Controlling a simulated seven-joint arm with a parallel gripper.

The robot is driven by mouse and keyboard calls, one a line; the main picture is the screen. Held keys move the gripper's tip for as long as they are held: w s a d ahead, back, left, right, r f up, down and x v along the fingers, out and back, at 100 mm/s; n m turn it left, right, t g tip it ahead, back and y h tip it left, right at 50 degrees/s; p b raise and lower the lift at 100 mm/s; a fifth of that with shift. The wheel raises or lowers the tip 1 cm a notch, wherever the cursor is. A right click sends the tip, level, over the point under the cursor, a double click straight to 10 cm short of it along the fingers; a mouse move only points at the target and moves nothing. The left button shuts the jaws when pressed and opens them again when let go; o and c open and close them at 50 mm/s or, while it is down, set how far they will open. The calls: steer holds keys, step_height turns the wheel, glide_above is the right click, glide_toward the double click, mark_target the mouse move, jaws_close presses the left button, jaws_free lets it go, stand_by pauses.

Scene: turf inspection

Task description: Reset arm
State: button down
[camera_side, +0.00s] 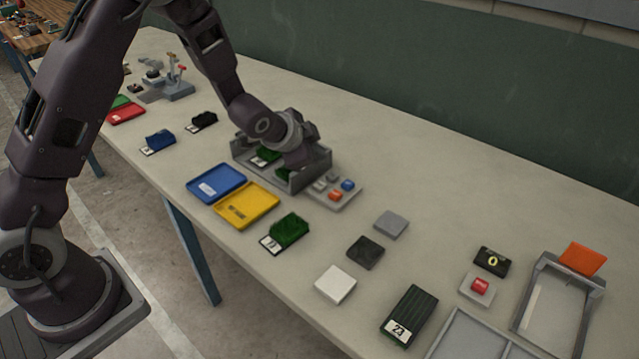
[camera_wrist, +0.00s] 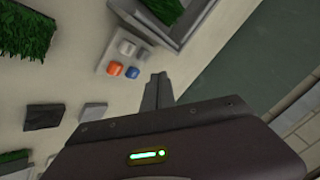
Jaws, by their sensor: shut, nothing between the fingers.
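My arm reaches over the table (camera_side: 420,170) to a grey open-topped box (camera_side: 300,180) with green turf samples (camera_side: 265,156) in it. In the side view the end of my arm is at the box's right part, and its fingertips cannot be made out. In the wrist view my gripper (camera_wrist: 160,80) is shut and empty, its fingers together. There it shows beside a small button panel (camera_wrist: 112,62) with orange, blue and grey buttons, and the corner of the grey box (camera_wrist: 178,28) is above it. The panel also shows in the side view (camera_side: 337,201).
Blue (camera_side: 216,181) and yellow (camera_side: 247,206) trays lie in front of the box. A turf sample (camera_side: 287,231) and white (camera_side: 336,285), black (camera_side: 366,252) and grey (camera_side: 392,223) squares lie nearby. A frame with an orange flap (camera_side: 583,258) stands at right. Table behind the squares is clear.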

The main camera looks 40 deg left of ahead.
steer(key=s+r+n+g, duration=0.1)
steer(key=s+r+n, duration=0.3)
steer(key=s+r, duration=0.85)
steer(key=s+d+r+n+g, duration=0.1)
steer(key=s+r+n, duration=0.1)
steer(key=s, duration=0.9)
steer(key=s+d+r+n+g+h, duration=0.1)
steer(key=s+r, duration=0.2)
steer(key=s, duration=0.9)
steer(key=shift+d+r+n+g, duration=0.15)
steer(key=shift+d+n+g, duration=0.15)
steer(key=shift+d+n, duration=0.1)
